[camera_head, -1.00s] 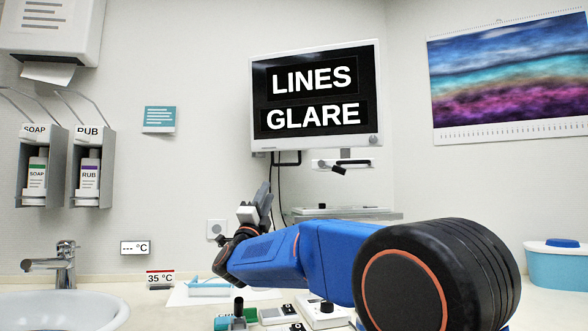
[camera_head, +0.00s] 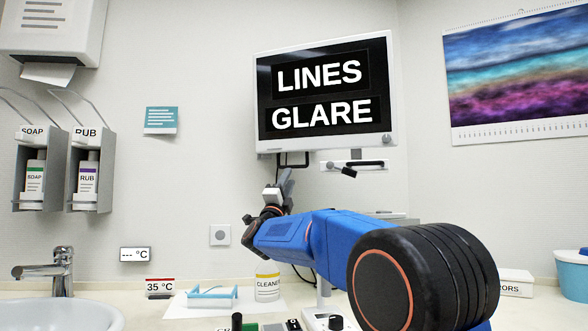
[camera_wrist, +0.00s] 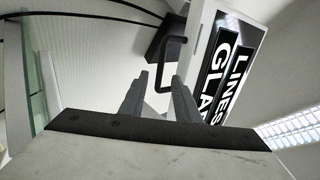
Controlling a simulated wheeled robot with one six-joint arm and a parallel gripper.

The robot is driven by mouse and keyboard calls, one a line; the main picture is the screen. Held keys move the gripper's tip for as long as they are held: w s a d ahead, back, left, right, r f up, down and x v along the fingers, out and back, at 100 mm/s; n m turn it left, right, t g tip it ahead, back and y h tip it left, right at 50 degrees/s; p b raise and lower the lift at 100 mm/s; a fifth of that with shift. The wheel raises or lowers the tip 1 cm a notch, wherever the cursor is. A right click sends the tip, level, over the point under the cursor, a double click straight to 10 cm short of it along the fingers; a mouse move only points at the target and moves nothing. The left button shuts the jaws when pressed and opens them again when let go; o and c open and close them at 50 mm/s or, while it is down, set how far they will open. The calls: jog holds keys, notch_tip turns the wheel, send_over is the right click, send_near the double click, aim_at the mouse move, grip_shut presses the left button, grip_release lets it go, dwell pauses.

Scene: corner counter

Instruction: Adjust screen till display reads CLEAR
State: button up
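The white-framed screen (camera_head: 325,93) hangs on the back wall and reads LINES and GLARE in white on black. It also shows, sideways, in the wrist view (camera_wrist: 232,62). A black handle (camera_head: 307,160) sticks out below its lower left edge and is seen more clearly in the wrist view (camera_wrist: 184,62). My gripper (camera_head: 285,178) is below the screen's lower left, close to the handle in the picture. In the wrist view my gripper's two fingers (camera_wrist: 158,95) are apart, with nothing held between them. The handle lies beyond the fingertips, and I see no contact.
A CLEANER jar (camera_head: 267,288) and blue-framed glasses (camera_head: 212,296) stand on the counter below my arm. A sink tap (camera_head: 62,270) is at the left and a blue-and-white tub (camera_head: 573,277) at the right. A wall shelf (camera_head: 385,215) sits behind my arm.

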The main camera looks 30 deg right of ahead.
aim_at(294, 167)
jog(key=x, duration=0.8)
jog(key=shift+w, duration=0.1)
grip_shut()
